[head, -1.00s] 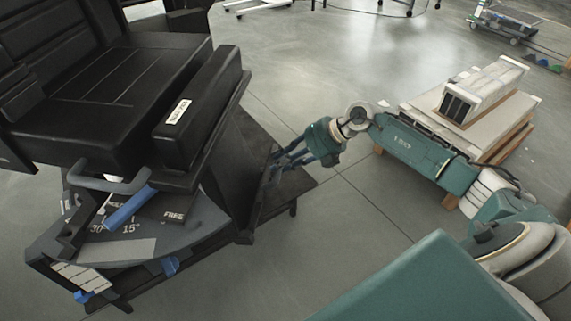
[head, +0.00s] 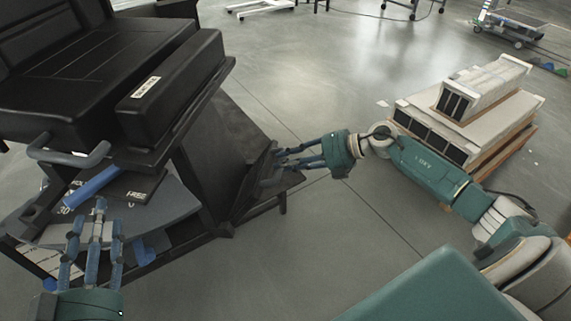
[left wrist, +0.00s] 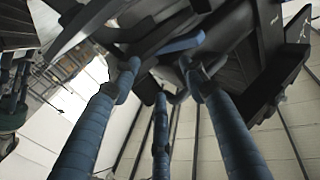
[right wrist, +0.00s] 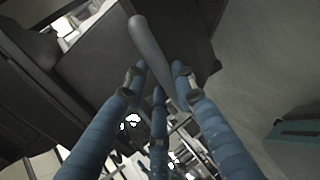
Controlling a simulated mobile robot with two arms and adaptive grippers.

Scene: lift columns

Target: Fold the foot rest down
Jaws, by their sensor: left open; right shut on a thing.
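The black chair (head: 90,85) fills the left of the head view. The foot rest (head: 215,150), a dark panel, slants down from the seat's front edge. My right gripper (head: 278,157) is at the panel's lower outer end. In the right wrist view its fingers are shut around a grey rounded bar (right wrist: 147,40). The exact join between bar and panel is hidden. My left gripper (head: 96,212) is open and empty at the lower left, in front of the angle-marked plate. The left wrist view shows its spread fingers (left wrist: 160,85) below the dark chair frame.
A blue lever (head: 95,187) and a grey curved handle (head: 70,152) stick out beside the seat, above a plate (head: 170,205) marked with angles and "FREE". Stacked white-and-brown boxes (head: 470,115) stand at the right. The floor between is clear.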

